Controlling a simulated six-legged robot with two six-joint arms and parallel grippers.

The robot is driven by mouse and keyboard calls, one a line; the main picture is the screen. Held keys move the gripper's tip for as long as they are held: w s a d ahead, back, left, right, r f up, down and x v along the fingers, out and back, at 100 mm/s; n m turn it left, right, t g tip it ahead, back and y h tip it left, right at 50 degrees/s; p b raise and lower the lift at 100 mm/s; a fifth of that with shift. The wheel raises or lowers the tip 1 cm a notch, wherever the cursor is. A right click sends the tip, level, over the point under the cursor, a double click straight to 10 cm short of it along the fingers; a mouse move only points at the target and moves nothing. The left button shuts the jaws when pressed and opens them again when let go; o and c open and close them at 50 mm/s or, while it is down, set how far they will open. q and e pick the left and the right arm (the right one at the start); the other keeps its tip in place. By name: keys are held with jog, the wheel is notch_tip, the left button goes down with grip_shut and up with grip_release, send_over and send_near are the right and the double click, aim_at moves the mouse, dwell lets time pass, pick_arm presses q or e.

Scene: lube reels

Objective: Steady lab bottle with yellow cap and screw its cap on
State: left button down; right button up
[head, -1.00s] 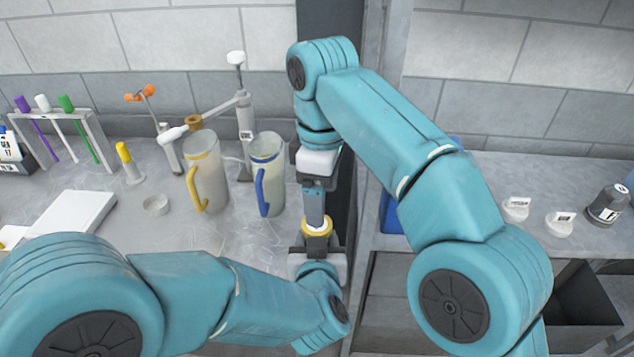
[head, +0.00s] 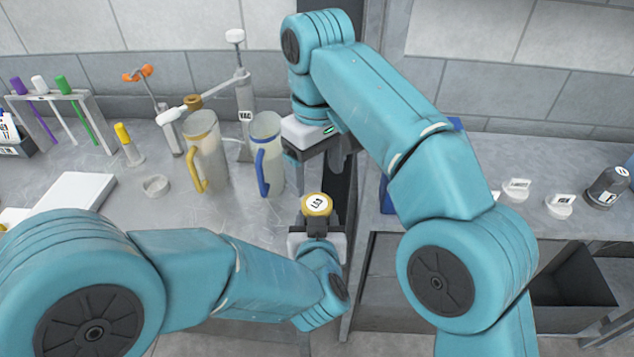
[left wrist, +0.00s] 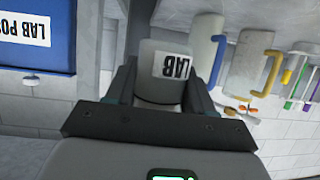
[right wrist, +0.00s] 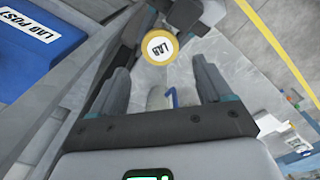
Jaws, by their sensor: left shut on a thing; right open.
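The lab bottle's yellow cap (head: 317,204), with a white LAB disc on top, sits at the top of the bottle in my left gripper. The right wrist view shows the cap (right wrist: 160,47) beyond my fingers. My left gripper (head: 319,230) is shut on the bottle and holds it upright. In the left wrist view the grey bottle body (left wrist: 163,75) with a LAB label is between the fingers. My right gripper (right wrist: 160,80) is open and empty, behind and above the cap, apart from it. The head view does not show whether the cap is fully seated.
Two pitchers, one yellow-handled (head: 203,150) and one blue-handled (head: 264,155), stand left of my right gripper. A blue LAB POST box (right wrist: 40,45) is on the right-hand shelf side. A tube rack (head: 62,115) and white caps (head: 558,205) are farther out.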

aim_at(317, 203)
notch_tip(317, 203, down, 7)
jog(key=shift+r, duration=0.15)
dwell(0.4)
jog(key=c, duration=0.9)
jog(key=m, duration=0.4)
jog(key=shift+m, duration=0.4)
jog(key=m, duration=0.2)
jog(key=shift+m, duration=0.4)
jog(key=m, duration=0.4)
jog(key=shift+d+m, duration=0.1)
jog(key=shift+m, duration=0.3)
jog(key=m, duration=0.2)
jog(key=shift+m, duration=0.4)
jog(key=shift+c, duration=0.2)
jog(key=o, duration=1.2)
